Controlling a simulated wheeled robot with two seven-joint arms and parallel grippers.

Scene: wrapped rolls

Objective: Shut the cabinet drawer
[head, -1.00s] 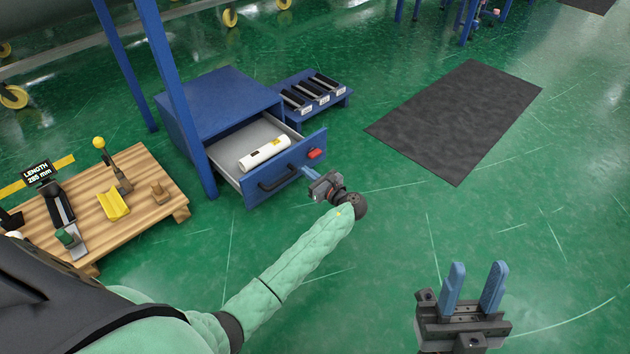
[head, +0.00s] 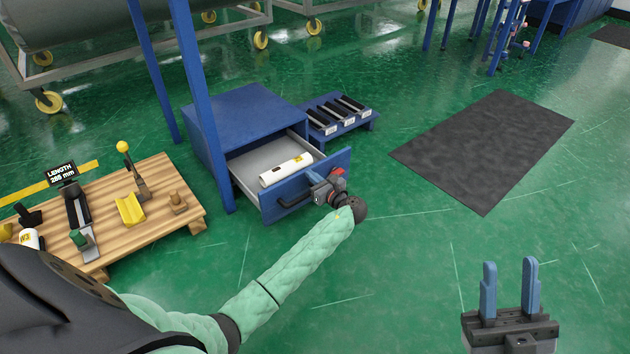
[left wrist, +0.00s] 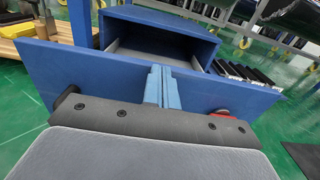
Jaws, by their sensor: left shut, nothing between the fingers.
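The blue cabinet (head: 248,115) stands on the green floor with its drawer (head: 266,160) pulled out. A white wrapped roll (head: 286,169) lies in the drawer. The drawer front (left wrist: 215,95) has a black handle (head: 293,199) and a red part (left wrist: 221,113). My left gripper (head: 313,178) is shut and empty, at the outer face of the drawer front. In the left wrist view its blue fingers (left wrist: 161,88) are together against or just before that front; I cannot tell if they touch. My right gripper (head: 510,290) is open and empty over the floor at the lower right.
A blue post (head: 197,100) rises beside the cabinet. A low blue rack (head: 338,122) stands right of it. A dark mat (head: 485,150) lies on open floor.

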